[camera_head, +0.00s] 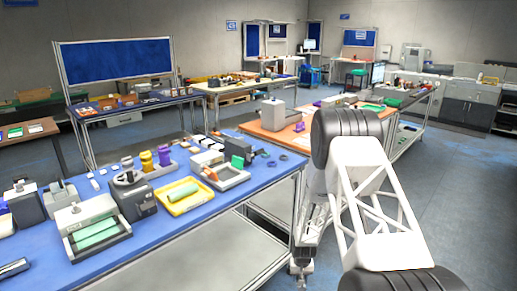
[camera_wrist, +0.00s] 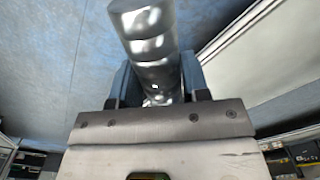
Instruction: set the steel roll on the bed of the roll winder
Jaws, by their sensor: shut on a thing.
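My gripper (camera_wrist: 157,78) is shut on a shiny steel roll (camera_wrist: 148,35) in the wrist view.
The blue-topped table (camera_head: 235,205) also bears a yellow tray (camera_head: 203,199) with a green roll, a dark machine (camera_head: 138,203) and several small items. The orange-topped table (camera_head: 262,130) carries a grey device (camera_head: 272,115). Grey floor (camera_head: 470,200) is open at the right.

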